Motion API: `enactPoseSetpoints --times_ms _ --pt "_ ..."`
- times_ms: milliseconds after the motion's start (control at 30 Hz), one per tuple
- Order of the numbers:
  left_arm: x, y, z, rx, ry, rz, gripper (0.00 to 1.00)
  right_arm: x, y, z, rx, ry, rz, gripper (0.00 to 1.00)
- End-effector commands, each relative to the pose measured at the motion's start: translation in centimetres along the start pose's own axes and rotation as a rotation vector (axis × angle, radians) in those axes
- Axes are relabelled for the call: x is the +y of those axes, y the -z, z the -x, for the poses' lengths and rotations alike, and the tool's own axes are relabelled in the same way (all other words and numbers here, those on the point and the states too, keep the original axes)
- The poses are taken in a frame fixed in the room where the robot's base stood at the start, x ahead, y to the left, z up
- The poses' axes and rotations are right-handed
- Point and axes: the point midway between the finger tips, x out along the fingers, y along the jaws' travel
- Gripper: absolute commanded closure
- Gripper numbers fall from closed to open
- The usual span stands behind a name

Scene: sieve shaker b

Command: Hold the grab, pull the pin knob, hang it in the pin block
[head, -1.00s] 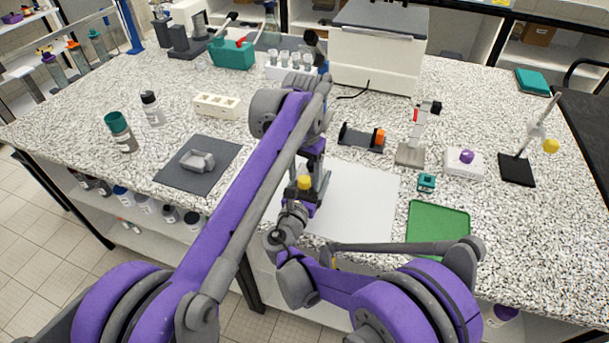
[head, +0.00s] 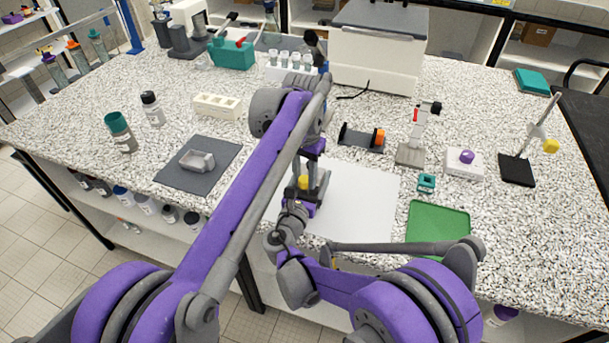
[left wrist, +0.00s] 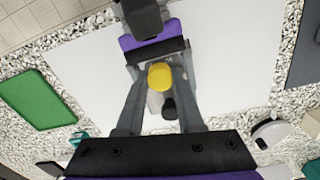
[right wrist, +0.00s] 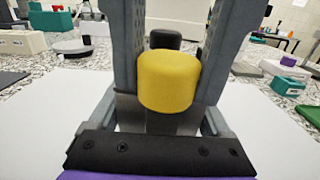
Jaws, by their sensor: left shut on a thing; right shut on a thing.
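The yellow pin knob (head: 304,183) stands upright over the white sheet. In the left wrist view the knob (left wrist: 160,76) sits between the fingers of my left gripper (left wrist: 161,72), which comes down from above and is shut on it. In the right wrist view the knob (right wrist: 170,80) is large and close. My right gripper (head: 300,205) comes in low from the front and is shut on the grab's grey body (right wrist: 170,123), just below the knob. A black part (right wrist: 165,40) shows behind the knob. Most of the grab is hidden by my arms. I cannot tell which block is the pin block.
A white block with holes (head: 217,105) and a small teal block (head: 427,182) stand on the speckled bench. A black holder with an orange end (head: 362,138) is behind the white sheet (head: 360,205). A green tray (head: 438,222) lies at right. The sheet's right part is clear.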

Motion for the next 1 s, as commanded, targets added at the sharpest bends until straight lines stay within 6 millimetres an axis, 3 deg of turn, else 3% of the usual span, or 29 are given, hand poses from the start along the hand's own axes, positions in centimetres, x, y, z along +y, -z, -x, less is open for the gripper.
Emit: enactPoseSetpoints --times_ms 1000 --pt "0.0 0.0 2.2 0.0 0.0 0.0 1.0 0.0 0.0 0.0 0.001 0.0 0.0 1.0"
